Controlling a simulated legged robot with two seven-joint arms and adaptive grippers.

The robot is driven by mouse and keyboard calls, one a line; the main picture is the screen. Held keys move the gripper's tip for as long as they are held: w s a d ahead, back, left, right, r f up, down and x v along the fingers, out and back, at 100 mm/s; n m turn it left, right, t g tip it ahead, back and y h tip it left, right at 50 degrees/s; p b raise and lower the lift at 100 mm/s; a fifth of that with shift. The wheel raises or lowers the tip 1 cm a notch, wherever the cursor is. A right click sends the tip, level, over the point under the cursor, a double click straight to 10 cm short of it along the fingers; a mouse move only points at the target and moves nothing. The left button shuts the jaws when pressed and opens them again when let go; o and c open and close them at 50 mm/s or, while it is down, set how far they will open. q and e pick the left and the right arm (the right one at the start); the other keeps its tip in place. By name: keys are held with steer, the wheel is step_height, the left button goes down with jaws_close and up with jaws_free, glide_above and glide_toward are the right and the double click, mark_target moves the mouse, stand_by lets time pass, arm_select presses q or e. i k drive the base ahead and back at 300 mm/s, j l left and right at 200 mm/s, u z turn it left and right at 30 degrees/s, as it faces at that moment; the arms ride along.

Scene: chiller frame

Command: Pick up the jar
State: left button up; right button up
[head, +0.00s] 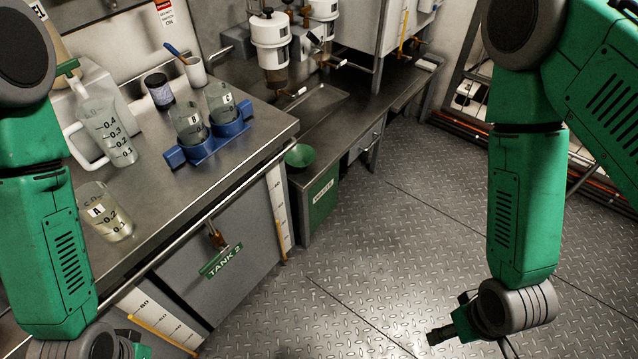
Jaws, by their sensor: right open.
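A small dark jar (159,91) with a black lid and a pale label stands upright on the steel counter (255,125), near the back. My right gripper (440,335) is open and empty, low over the floor at the bottom right, far from the jar. My left arm comes down the left edge in front of the counter. Its wrist is cut off by the bottom edge, and its gripper fingers do not show.
A blue holder (207,148) carries beakers B (188,130) and C (221,106) just in front of the jar. A white cup (196,74) stands beside it. A clear pitcher (108,130) and beaker A (104,213) stand left. The floor (390,240) is clear.

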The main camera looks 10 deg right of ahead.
mark_target(98, 207)
steer(key=u, duration=1.25)
